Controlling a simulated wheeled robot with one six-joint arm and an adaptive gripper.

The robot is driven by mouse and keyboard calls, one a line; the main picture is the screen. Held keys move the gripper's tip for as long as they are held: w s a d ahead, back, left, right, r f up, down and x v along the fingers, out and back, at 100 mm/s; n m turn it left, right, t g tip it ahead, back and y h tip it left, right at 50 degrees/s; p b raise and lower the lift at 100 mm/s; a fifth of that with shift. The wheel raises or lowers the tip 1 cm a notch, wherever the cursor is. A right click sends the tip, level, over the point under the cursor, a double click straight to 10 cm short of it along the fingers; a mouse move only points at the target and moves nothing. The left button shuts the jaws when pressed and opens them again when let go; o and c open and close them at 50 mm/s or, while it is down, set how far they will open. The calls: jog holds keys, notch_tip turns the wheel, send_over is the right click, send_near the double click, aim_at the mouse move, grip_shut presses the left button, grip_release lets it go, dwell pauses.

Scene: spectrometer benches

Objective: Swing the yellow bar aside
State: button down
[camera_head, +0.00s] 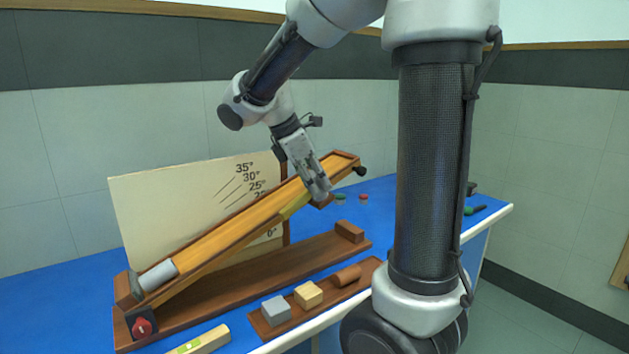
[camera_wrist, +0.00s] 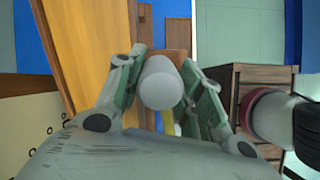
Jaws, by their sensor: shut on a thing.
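The yellow bar (camera_head: 294,206) lies across the upper part of an inclined wooden ramp (camera_head: 225,231). A short strip of the yellow bar (camera_wrist: 168,122) also shows in the wrist view, just below a pale round knob (camera_wrist: 161,84). My gripper (camera_head: 321,194) is at the near side of the ramp, by the bar's right end. In the wrist view my gripper (camera_wrist: 168,88) has its two fingers on either side of the knob and is shut on it. The knob seems to belong to the bar, but their join is hidden.
A grey cylinder (camera_head: 158,276) rests low on the ramp. An angle board (camera_head: 150,215) stands behind. A level (camera_head: 203,341) lies at the front edge.

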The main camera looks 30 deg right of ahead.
jog(key=shift+n, duration=0.3)
dwell(0.5)
jog(key=c, duration=0.9)
grip_release()
jog(key=shift+c, duration=0.2)
jog(key=v, duration=1.2)
